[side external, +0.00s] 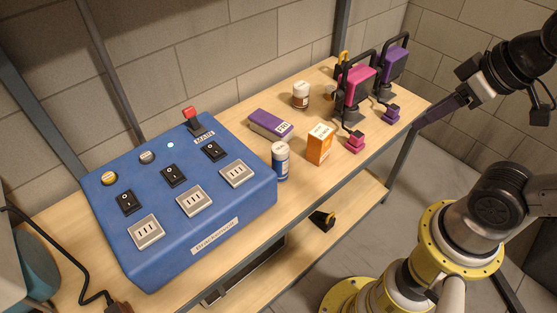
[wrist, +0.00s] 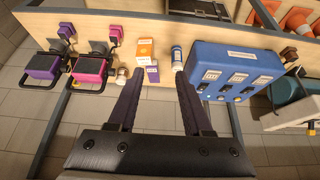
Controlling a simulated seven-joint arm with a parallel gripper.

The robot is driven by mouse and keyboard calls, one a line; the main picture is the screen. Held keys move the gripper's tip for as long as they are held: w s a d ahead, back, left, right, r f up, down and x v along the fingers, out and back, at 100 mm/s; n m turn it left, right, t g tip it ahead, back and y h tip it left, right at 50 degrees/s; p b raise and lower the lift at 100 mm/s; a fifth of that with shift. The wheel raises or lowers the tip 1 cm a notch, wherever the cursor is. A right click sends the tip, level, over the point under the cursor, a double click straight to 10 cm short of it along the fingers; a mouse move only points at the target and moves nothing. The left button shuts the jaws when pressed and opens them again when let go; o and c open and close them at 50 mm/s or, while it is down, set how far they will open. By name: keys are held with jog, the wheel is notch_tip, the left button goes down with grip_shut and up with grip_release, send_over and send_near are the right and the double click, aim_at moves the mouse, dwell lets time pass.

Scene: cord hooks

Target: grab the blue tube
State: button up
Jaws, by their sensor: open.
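The blue tube (side external: 280,161) is a small upright cylinder with a white top and a white band. It stands on the wooden bench close to the right end of the blue power box (side external: 170,200). In the wrist view the tube (wrist: 177,57) lies ahead of the fingers, near the right fingertip, with the blue box to its right. My gripper (wrist: 159,78) is open with nothing between its fingers. In the side view my gripper (side external: 437,110) is off to the right of the bench, well apart from the tube.
Pink (side external: 354,88) and purple (side external: 393,65) corded devices stand at the bench's right end. A red lever (side external: 190,117) rises from the blue box.

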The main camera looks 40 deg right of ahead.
dwell(0.4)
jog(key=o, duration=0.7)
jog(key=shift+o, duration=0.2)
